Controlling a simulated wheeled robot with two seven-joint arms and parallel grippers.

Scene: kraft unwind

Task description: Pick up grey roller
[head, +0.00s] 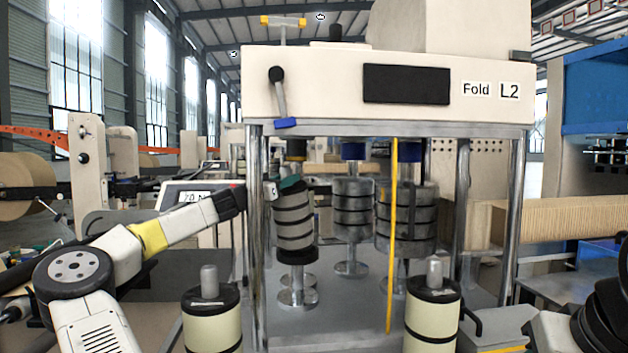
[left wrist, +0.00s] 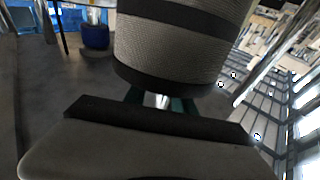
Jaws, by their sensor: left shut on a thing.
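The grey roller (head: 293,222), a ribbed grey cylinder with black bands, stands slightly tilted inside the left side of the machine frame. My left gripper (head: 288,187) reaches in from the left and is shut on the roller near its top. In the left wrist view the roller (left wrist: 182,45) fills the upper middle, and the teal fingers (left wrist: 160,104) are partly hidden beneath its dark end band. Below the roller is a round metal stand (head: 298,297); I cannot tell whether they touch. My right gripper is out of view.
Two other grey rollers, one in the middle (head: 354,208) and one at the right (head: 405,215), stand close by. A yellow vertical bar (head: 392,240) and metal posts (head: 463,225) bound the space. Two cream rollers, left (head: 211,322) and right (head: 432,318), stand in front.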

